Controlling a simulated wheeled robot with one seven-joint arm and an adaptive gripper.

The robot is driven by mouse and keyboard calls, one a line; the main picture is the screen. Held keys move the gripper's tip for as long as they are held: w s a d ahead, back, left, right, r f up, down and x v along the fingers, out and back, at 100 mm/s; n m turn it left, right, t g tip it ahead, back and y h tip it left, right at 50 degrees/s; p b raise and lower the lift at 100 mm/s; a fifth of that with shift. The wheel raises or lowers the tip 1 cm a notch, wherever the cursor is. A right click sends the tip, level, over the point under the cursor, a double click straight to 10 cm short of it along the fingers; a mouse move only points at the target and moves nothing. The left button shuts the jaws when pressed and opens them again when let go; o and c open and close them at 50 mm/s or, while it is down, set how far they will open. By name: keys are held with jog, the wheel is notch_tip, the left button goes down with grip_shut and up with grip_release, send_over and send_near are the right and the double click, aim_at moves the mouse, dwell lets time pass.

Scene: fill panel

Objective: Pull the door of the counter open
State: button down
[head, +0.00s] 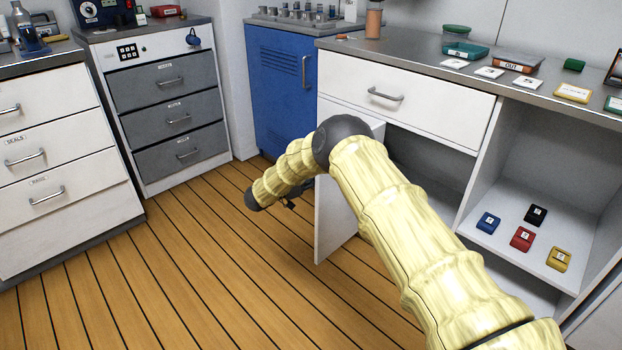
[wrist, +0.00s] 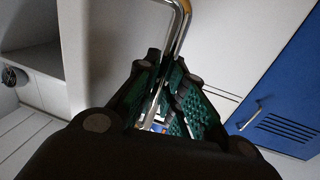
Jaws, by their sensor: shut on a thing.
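The counter's white door (head: 332,218) stands swung out from the cabinet, with the dark opening (head: 415,170) showing behind it in the head view. My arm covers part of the door and of the opening. In the wrist view the door (wrist: 110,45) has a curved metal handle (wrist: 184,14) that runs down between my fingers. My gripper (wrist: 168,90) is shut on this handle. In the head view only a small dark part of my gripper (head: 291,203) shows beside the door, and the handle is hidden.
A closed white drawer (head: 405,110) is above the opening. An open shelf (head: 490,240) at right holds several small coloured boxes. A blue cabinet (head: 275,90) and grey drawers (head: 165,115) stand behind. The wooden floor (head: 220,270) left of the door is clear.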

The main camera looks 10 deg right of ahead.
jog(key=shift+d, duration=0.25)
jog(key=c, duration=1.5)
grip_release()
jog(key=shift+d, duration=0.1)
jog(key=shift+w+a, duration=0.1)
jog(key=shift+a, duration=0.1)
jog(key=v, duration=1.2)
